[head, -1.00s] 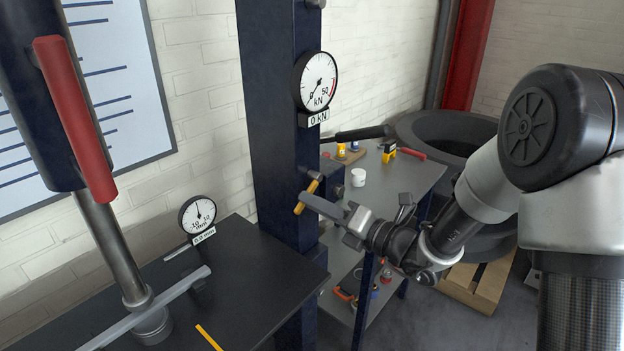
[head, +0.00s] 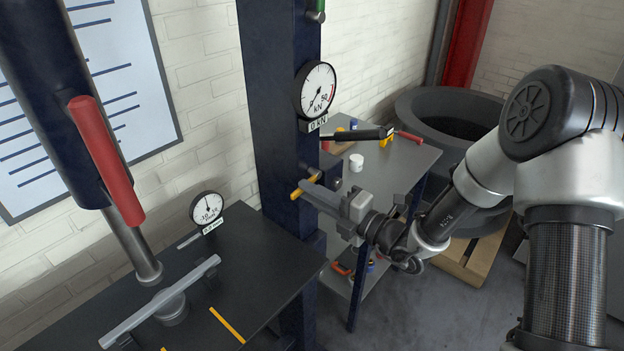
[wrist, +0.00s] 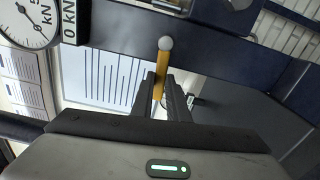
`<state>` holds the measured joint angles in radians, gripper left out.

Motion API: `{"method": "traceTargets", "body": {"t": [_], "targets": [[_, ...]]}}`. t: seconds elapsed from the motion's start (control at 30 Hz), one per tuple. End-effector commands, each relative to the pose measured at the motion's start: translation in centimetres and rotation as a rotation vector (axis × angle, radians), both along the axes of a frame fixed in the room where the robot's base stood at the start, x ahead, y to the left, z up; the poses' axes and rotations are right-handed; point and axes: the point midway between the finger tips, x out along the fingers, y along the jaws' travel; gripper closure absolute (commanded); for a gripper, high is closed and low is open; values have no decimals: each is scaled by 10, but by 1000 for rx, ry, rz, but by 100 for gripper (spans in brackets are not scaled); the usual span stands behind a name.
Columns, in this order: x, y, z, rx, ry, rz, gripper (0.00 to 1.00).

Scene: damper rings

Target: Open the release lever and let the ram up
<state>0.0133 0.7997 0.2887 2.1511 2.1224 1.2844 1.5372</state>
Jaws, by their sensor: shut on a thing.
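The yellow release lever (head: 305,188) sticks out from the blue press column (head: 275,120), tilted down to the left. My gripper (head: 310,190) is shut on it. In the wrist view the yellow lever (wrist: 161,62), with a pale round end, stands between my fingers (wrist: 163,88). The steel ram (head: 134,245) hangs from the dark blue cylinder (head: 45,75) at the left. Its lower end appears clear of the round steel piece (head: 172,308) with a crossbar on the bench. The round force gauge (head: 318,90) has a tag reading 0 kN.
A small dial gauge (head: 208,209) stands on the dark bench (head: 265,265). A red grip (head: 106,160) hangs beside the cylinder. A grey side table (head: 395,165) with a white cup (head: 356,163) and a black lever arm above it lie behind my gripper.

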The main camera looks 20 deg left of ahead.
Motion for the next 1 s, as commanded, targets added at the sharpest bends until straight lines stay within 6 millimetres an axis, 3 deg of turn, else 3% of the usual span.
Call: {"method": "traceTargets", "body": {"t": [0.1, 0.13, 0.27, 1.0], "targets": [[1, -1, 9, 25, 59, -3, 100], [1, -1, 6, 27, 66, -2, 84], [0, 0, 3, 25, 60, -1, 66], [-5, -14, 4, 24, 58, -1, 66]]}}
